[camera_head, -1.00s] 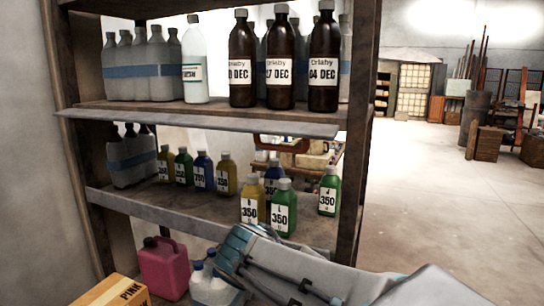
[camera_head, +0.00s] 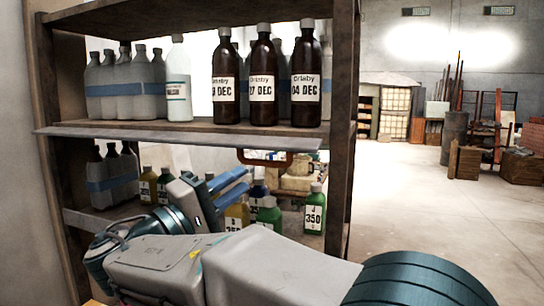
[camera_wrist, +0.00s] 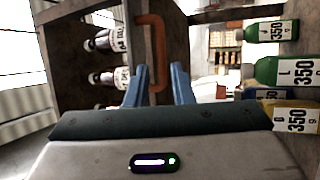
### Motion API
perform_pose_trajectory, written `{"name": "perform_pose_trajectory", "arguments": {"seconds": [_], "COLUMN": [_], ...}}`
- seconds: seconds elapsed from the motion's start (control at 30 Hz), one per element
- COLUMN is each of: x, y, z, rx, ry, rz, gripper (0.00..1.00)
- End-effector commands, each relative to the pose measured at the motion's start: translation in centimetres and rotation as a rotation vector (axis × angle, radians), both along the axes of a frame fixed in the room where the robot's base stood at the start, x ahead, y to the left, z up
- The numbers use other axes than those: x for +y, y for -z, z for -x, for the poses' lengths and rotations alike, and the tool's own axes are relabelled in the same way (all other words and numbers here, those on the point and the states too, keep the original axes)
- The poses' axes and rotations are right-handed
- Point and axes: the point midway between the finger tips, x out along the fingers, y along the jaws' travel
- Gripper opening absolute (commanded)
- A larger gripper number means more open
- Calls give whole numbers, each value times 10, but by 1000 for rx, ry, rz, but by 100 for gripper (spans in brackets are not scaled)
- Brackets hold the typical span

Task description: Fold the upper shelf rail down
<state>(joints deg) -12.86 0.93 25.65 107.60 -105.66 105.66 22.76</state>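The upper shelf rail (camera_head: 180,133) is a long grey strip along the front edge of the upper shelf. It sticks out roughly level. An orange-brown handle (camera_head: 265,157) hangs under its right part. My gripper (camera_head: 248,180) is just below and left of the handle, with its blue fingers apart. In the wrist view the handle (camera_wrist: 158,45) lies ahead, and its near end shows between the open fingertips of my gripper (camera_wrist: 160,72). I see no grip on it, and cannot tell the remaining depth.
Brown bottles (camera_head: 262,85), a white bottle (camera_head: 178,85) and pale jugs stand on the upper shelf. Small yellow, blue and green bottles (camera_head: 314,210) stand on the lower shelf near my arm. The right shelf post (camera_head: 342,130) is close. Open floor lies right.

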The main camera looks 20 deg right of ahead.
Motion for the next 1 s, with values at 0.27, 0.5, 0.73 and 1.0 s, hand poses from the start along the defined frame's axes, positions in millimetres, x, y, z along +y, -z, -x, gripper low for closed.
{"name": "perform_pose_trajectory", "arguments": {"seconds": [0.27, 0.5, 0.73, 1.0], "x": [-52, -79, -86, -86], "y": [-23, -32, -33, -33], "z": [-26, -42, -46, -46], "rx": [2, 2, 2, 2], "ry": [5, 2, -1, 0], "rz": [0, -1, -1, -1], "gripper": [21, 21, 21, 0]}}
